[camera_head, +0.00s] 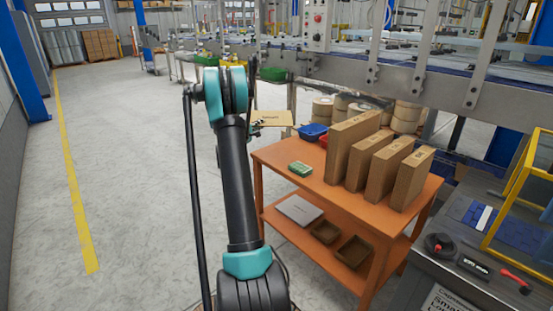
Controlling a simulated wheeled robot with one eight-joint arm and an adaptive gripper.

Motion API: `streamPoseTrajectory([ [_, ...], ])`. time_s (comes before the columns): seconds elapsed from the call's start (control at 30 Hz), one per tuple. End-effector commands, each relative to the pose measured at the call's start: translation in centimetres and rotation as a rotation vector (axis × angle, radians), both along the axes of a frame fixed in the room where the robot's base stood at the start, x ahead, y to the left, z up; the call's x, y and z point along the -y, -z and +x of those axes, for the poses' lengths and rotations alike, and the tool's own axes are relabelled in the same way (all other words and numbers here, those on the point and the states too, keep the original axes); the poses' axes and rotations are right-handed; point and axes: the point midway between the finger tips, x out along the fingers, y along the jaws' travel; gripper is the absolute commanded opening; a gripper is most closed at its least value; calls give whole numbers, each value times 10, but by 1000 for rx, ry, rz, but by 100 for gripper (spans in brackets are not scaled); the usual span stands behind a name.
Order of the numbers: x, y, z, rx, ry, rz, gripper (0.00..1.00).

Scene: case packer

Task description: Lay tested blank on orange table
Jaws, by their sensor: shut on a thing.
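A flat tan cardboard blank (275,117) with a small dark print is held level in the air, just beyond the far left corner of the orange table (338,197) in the picture. My gripper (258,124) is shut on the blank's left edge. My arm hides part of the gripper, so its fingers show only in part. The orange table has a top and a lower shelf. Several upright brown cartons (352,145) stand in a row on the right part of its top.
A small green box (300,168), a blue bin (313,131) and a red bin (323,142) are on the tabletop. The lower shelf holds a pale flat item (299,209) and two brown trays (353,250). A grey bench (465,290) with tools stands at right. Floor at left is clear.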

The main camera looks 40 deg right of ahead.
Motion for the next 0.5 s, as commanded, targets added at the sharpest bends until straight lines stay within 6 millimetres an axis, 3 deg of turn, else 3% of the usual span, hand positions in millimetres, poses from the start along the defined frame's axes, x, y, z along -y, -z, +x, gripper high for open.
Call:
streamPoseTrajectory([
  [0.1, 19, -3, -10, -1, 52, 0, 0],
  [0.23, 24, 8, -13, -1, 68, 0, 0],
  [0.5, 23, 71, -13, -1, 67, 0, 0],
])
